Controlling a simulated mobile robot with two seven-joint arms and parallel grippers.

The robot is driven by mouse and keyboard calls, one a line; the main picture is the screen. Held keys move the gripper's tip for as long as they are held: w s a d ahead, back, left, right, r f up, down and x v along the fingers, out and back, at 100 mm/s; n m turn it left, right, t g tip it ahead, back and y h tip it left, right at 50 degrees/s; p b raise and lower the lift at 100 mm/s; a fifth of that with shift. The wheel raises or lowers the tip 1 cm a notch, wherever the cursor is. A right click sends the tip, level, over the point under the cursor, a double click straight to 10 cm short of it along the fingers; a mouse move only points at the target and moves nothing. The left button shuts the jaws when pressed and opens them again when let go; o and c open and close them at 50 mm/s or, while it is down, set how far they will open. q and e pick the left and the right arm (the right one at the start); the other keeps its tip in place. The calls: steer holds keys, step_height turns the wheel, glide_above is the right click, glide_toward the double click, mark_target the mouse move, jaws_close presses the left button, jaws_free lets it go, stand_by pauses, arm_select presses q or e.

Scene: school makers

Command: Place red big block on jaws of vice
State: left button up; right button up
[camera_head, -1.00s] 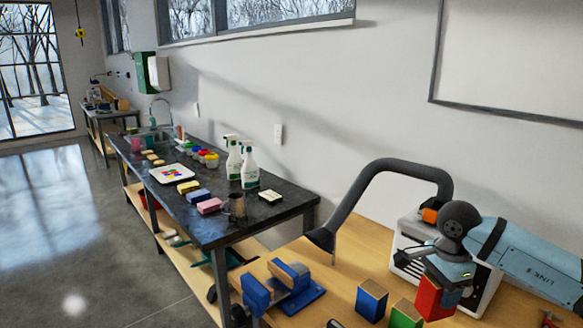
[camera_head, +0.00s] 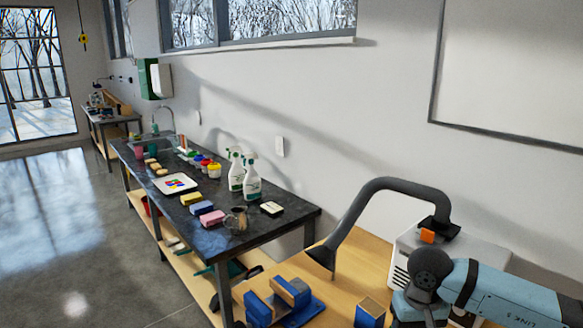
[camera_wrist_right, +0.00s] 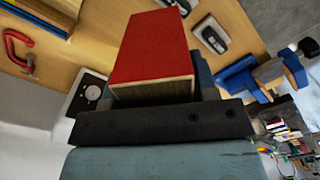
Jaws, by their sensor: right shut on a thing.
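The big block with a red face and pale wooden sides (camera_wrist_right: 155,50) is held in my right gripper (camera_wrist_right: 158,100), seen in the right wrist view. In the head view the right gripper (camera_head: 425,315) is at the bottom right edge and the red block cannot be made out there. The blue vice with wooden-faced jaws (camera_head: 285,300) sits on the wooden bench, left of the right gripper and apart from it. It also shows at the right of the wrist view (camera_wrist_right: 262,75). My left gripper is not in view.
A grey curved extraction arm (camera_head: 350,215) rises behind, beside a white box unit (camera_head: 405,250). A red clamp (camera_wrist_right: 18,48) lies on the bench. Bare bench shows behind the vice.

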arm_select(q)
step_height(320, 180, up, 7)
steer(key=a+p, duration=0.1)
steer(key=p, duration=0.6)
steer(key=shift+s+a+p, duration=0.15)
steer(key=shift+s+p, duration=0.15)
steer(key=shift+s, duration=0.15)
arm_select(e)
steer(key=s+r, duration=0.6)
steer(key=r, duration=0.1)
steer(key=shift+r, duration=0.4)
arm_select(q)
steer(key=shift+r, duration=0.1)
